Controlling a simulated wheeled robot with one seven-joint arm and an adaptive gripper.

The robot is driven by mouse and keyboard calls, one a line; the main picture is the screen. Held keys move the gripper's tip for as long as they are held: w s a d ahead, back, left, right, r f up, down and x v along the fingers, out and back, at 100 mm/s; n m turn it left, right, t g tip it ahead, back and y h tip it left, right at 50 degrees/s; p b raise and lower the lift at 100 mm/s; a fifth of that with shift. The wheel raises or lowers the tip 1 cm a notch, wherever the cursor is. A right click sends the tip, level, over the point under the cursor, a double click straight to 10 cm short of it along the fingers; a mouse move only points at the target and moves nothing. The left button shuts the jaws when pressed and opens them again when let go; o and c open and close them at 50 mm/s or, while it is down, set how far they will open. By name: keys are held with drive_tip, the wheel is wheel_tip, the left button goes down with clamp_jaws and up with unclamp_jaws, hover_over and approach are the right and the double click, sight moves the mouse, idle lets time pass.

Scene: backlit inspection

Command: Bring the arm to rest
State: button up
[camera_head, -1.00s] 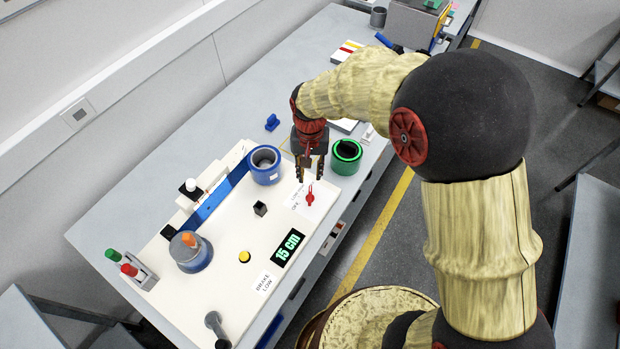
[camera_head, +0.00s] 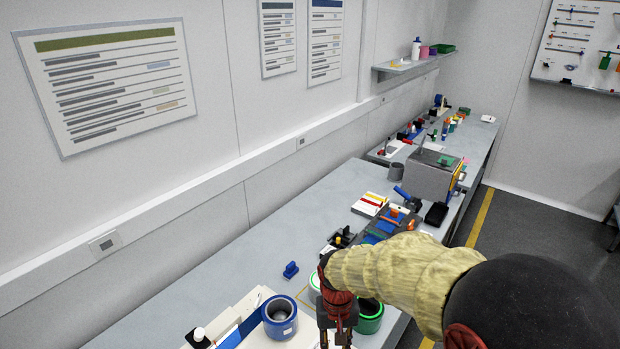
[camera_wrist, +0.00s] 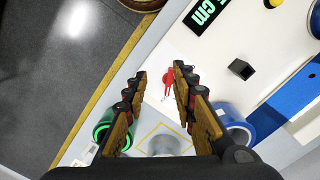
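My gripper (camera_head: 336,343) is at the bottom edge of the head view, its fingertips cut off. In the wrist view my gripper (camera_wrist: 160,74) has its two fingers apart with nothing held between them. It hangs over the bench beside the white inspection board (camera_head: 228,309). A red lever (camera_wrist: 168,84) on the board shows between and beyond the fingertips in the wrist view. The green-rimmed cup (camera_head: 369,316) stands just right of my gripper, and the blue cup (camera_head: 280,318) stands to its left.
The grey bench (camera_head: 240,265) runs back along the wall. A blue clip-like piece (camera_head: 290,270) lies on it. In the wrist view a grey round thing (camera_wrist: 164,146) sits near the yellow-outlined square.

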drive_tip(key=s+d+r+t+b, duration=0.6)
drive_tip(key=s+d+r, duration=0.6)
drive_tip(key=s+r, duration=0.3)
drive_tip(key=shift+s+d+r+m+b, duration=0.15)
drive_tip(key=shift+d+r+m+b, duration=0.15)
drive_tip(key=shift+r+b, duration=0.15)
